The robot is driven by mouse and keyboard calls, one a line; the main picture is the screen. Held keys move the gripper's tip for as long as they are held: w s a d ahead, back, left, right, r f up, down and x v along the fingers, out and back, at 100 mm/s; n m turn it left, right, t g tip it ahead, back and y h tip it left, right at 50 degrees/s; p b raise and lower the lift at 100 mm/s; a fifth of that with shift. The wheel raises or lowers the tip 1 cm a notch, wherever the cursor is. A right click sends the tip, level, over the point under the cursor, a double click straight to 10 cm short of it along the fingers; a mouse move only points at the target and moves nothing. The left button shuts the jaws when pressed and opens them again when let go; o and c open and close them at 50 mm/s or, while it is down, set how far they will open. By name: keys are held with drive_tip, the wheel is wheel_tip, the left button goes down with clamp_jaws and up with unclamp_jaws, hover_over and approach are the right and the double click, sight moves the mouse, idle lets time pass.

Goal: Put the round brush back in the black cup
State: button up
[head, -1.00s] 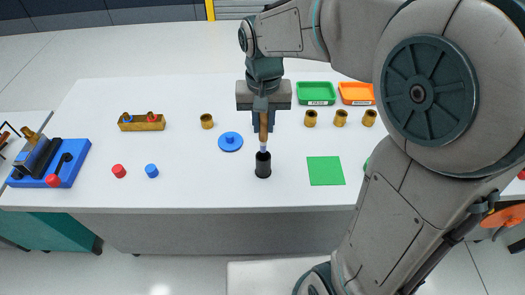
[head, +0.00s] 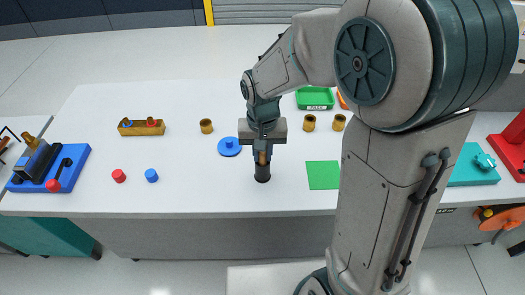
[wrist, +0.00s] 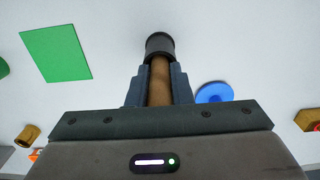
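The round brush (wrist: 160,82) has a brown wooden handle. My gripper (head: 262,154) is shut on that handle, with one finger on each side in the wrist view. The black cup (head: 262,173) stands upright on the white table near its front edge. It also shows in the wrist view (wrist: 160,42), straight beyond the fingers. The brush points down and its lower end goes into the cup's mouth, so its head is hidden. My fingertips are just above the cup's rim; I cannot tell whether they touch it.
A blue round lidded piece (head: 229,146) lies left of the cup, and a green square (head: 323,175) lies right. Brass cylinders (head: 206,126) stand farther back. Red (head: 119,176) and blue (head: 151,175) knobs lie at left. A green tray (head: 315,98) is behind.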

drive_tip(key=o, duration=0.4)
wheel_tip(320, 180, up, 12)
drive_tip(key=shift+r, duration=0.15)
drive_tip(key=s+d+t, duration=0.1)
drive_tip(key=s+d, duration=0.3)
drive_tip(key=s+d+f+t, duration=0.1)
drive_tip(key=s+d, duration=0.3)
drive_tip(key=s+d+f+t, duration=0.1)
drive_tip(key=s+d, duration=0.3)
drive_tip(key=shift+s+f, duration=0.1)
drive_tip(key=shift+s, duration=0.2)
